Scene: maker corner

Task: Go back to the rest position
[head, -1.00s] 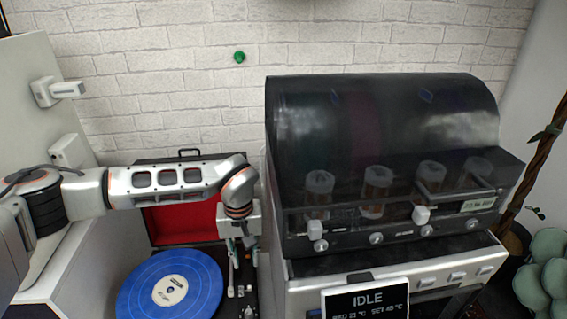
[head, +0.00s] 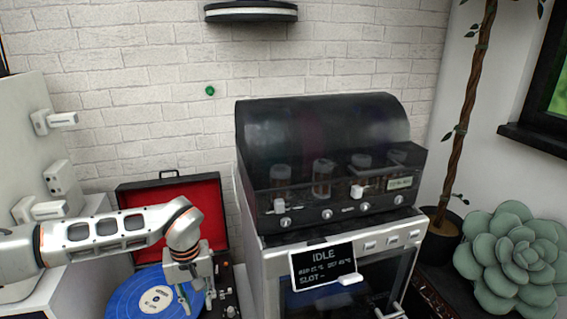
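My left arm comes in from the left in the head view. Its gripper (head: 190,291) points down over the right side of a record player with a blue record (head: 140,304). The fingers are small and partly lost against the record player, so I cannot tell whether they are open or shut. I see nothing clearly held in them. My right gripper is not in view.
The record player's red-lined lid (head: 200,190) stands open behind the arm. A machine with a dark hood (head: 320,130) and an IDLE display (head: 322,266) stands to the right. A large succulent (head: 512,260) and a potted twisted trunk (head: 462,120) are at far right. White wall fixtures (head: 55,120) are at left.

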